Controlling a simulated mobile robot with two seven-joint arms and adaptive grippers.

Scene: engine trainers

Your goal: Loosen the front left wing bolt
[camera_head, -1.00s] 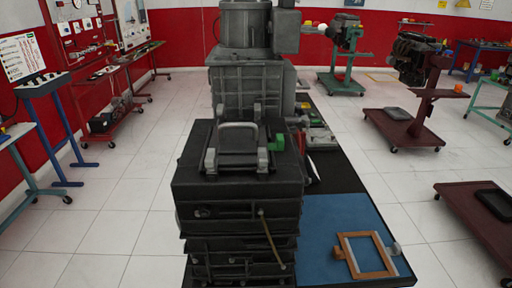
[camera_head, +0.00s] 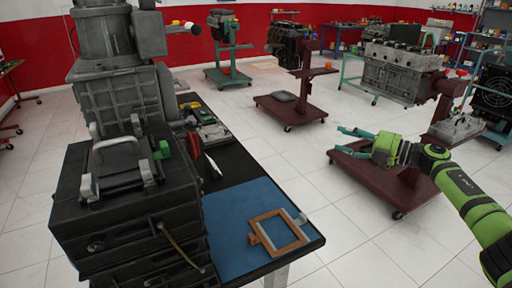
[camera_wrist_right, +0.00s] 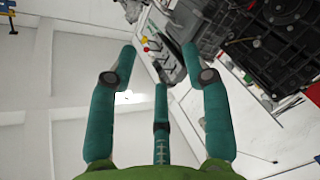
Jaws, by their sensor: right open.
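A black box-shaped unit (camera_head: 125,215) stands at the left in the head view, with a grey handle frame (camera_head: 115,150) on top. Small grey upright fittings stand at the frame's near corners, one at the left (camera_head: 89,188) and one at the right (camera_head: 147,173). I cannot tell for sure which part is the front left wing bolt. My right gripper (camera_head: 347,143) is open and empty, in the air well to the right of the unit. Its spread teal fingers (camera_wrist_right: 160,60) fill the middle of the right wrist view. My left gripper is not in view.
A blue mat (camera_head: 232,210) with a wooden frame (camera_head: 279,232) lies on the dark bench beside the unit. A grey engine (camera_head: 118,75) rises behind it. Wheeled red stands (camera_head: 290,110) and an engine block (camera_head: 402,72) are at the right. White floor lies between.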

